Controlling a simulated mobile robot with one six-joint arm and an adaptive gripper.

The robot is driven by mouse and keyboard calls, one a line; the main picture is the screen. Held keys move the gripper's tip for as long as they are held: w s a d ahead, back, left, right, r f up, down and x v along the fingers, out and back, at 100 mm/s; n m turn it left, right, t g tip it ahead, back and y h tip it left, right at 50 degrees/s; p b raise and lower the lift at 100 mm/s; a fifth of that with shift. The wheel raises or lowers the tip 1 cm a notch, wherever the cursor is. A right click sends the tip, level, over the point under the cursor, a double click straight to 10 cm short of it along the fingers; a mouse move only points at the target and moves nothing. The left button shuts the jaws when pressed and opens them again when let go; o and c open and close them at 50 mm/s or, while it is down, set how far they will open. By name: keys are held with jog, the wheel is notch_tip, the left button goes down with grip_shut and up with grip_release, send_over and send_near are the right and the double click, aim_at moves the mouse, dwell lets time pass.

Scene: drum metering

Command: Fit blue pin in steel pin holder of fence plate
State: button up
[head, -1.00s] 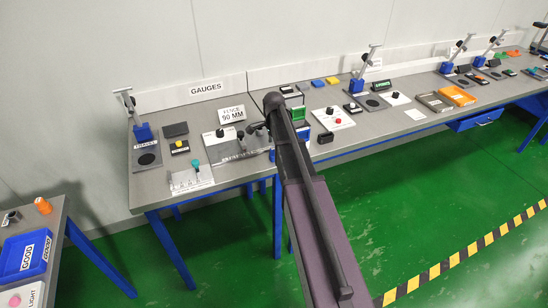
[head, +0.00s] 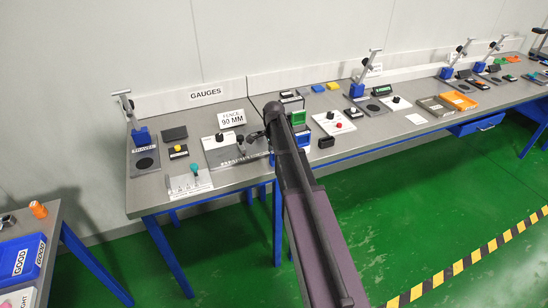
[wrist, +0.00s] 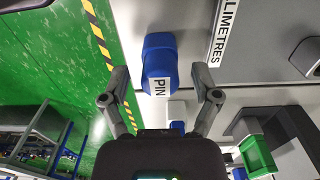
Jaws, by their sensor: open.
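In the wrist view, a blue block-like piece (wrist: 160,52) with a white label reading PIN lies ahead of and between the fingers of my gripper (wrist: 160,76). The fingers stand apart on either side, and I see no contact. I cannot make out the steel pin holder.
A white plate with a teal knob (head: 194,168) sits at the front left of the bench. A green open box (head: 299,118) and a white plate with a red button (head: 334,123) are right of my arm. The green floor lies beyond the bench edge.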

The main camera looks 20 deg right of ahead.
dwell(0.5)
grip_shut()
jog(key=shift+r, duration=0.1)
jog(key=shift+r+p, duration=0.5)
jog(key=shift+p, duration=0.1)
jog(key=shift+r, duration=0.2)
jog(key=shift+r+p, duration=2.1)
jog(key=shift+p, duration=0.2)
jog(key=shift+r+p, duration=0.25)
jog(key=shift+p, duration=0.05)
jog(key=shift+r+p, duration=1.85)
